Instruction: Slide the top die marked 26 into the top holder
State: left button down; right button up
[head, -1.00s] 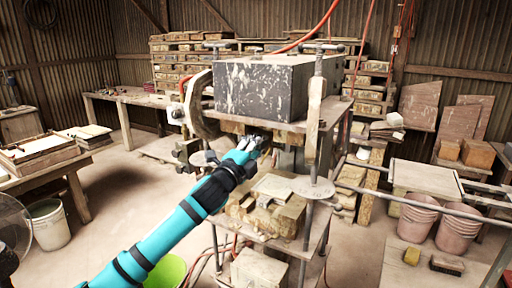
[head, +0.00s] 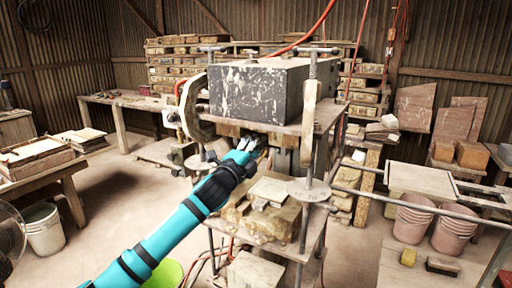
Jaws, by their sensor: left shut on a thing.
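The press stands in the middle, with a dark speckled block (head: 260,92) on its upper plate. Brown block-like parts (head: 228,130) hang under that plate, where the top holder is; its slot cannot be made out. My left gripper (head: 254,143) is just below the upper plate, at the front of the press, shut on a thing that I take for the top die. The die is mostly hidden by the fingers, and no mark 26 is readable. A pale-topped lower block (head: 270,190) sits on the press bed below the gripper. My right gripper is not in view.
A threaded rod with a handle (head: 312,90) and a round disc (head: 309,190) stand right of the gripper. A curved metal part (head: 193,110) is on the left. Open floor lies to the left.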

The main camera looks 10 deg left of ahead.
pick_arm(q)
jog(key=shift+w+d+r, duration=0.2)
jog(key=shift+w, duration=0.25)
